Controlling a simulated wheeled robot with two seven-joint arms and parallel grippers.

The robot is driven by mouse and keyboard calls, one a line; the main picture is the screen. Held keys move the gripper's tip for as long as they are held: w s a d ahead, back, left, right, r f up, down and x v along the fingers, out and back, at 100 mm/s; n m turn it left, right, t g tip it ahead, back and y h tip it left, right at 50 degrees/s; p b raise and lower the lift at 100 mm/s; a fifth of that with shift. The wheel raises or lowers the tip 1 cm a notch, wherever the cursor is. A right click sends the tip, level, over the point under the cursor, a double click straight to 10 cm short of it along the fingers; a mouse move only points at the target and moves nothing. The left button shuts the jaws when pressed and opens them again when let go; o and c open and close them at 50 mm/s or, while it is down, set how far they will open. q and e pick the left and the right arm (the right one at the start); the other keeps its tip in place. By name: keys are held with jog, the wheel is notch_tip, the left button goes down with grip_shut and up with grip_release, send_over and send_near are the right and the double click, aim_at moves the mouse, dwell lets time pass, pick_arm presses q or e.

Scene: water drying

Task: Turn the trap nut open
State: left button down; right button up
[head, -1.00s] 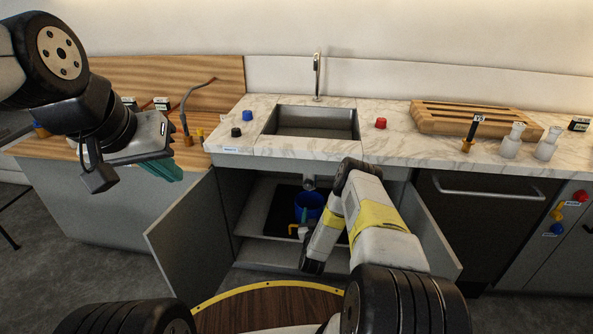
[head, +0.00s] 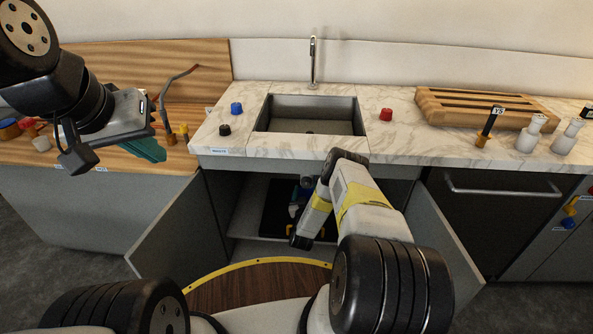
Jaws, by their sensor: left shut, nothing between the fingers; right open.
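The trap under the sink (head: 307,171) is a small dark shape in the open cabinet. Its nut is too small and shaded to make out. A dark blue bucket (head: 306,184) is partly visible below it. My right arm reaches down into the cabinet and hides part of this area. My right gripper (head: 294,210) shows only as a small pale shape beside the wrist, open, low in front of the bucket. I cannot tell whether it touches anything.
The sink (head: 312,101) is set in a marble counter with a blue knob (head: 236,108), a black knob (head: 224,130) and a red knob (head: 386,114). The left cabinet door (head: 170,232) and right door (head: 446,235) stand open beside my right arm.

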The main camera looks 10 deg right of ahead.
jog(key=shift+x, duration=1.2)
grip_shut()
